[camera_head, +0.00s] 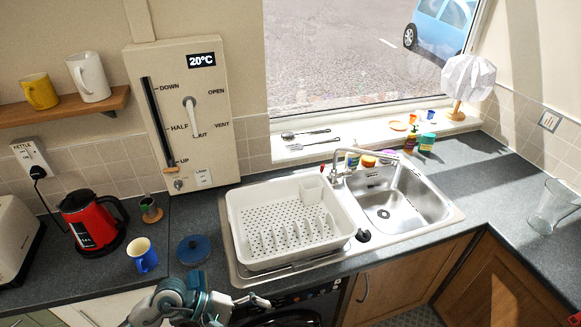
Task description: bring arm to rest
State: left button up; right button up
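One of my arms shows at the bottom, left of centre, in front of the counter edge; I take it as my left. Its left gripper (255,301) points to the right, low in front of the drying rack. Its fingers are small and partly hidden, so I cannot tell whether they are open or shut. I see nothing clearly held. My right gripper is out of view.
A white drying rack (243,262) sits beside the sink (440,215). The right counter holds a glass jug (549,208).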

pick_arm(q)
jog(key=w+d+r+n+t+h, duration=0.2)
jog(key=d+r+n+t+h, duration=0.25)
jog(key=r+n+h, duration=0.35)
jog(key=w+a+r+n+t+y, duration=0.1)
jog(key=w+a+r+n+t, duration=0.15)
jog(key=n+t, duration=0.5)
jog(key=w+a+r+n+t+y, duration=0.25)
jog(key=n+t, duration=0.25)
jog(key=n, duration=0.6)
jog(key=w+a+f+n+t+y, duration=0.1)
jog(key=w+a+f+n+y, duration=0.1)
jog(key=a+f+n+y, duration=0.75)
jog(key=w+a+f+n+y, duration=0.2)
jog(key=f+n+y, duration=0.4)
jog(key=n, duration=0.8)
jog(key=s+a+f+n+g+y, duration=0.25)
jog(key=s+f+n+g, duration=0.55)
jog(key=f, duration=0.7)
jog(key=s+d+f+n+g+h, duration=0.15)
jog(key=s+f+n+g, duration=0.4)
jog(key=s, duration=0.85)
notch_tip(320, 180, down, 29)
jog(key=s+m+g, duration=0.2)
jog(key=s+a+f, duration=0.3)
jog(key=s+f, duration=1.1)
jog(key=s, duration=0.3)
jog(key=shift+f+g, duration=0.35)
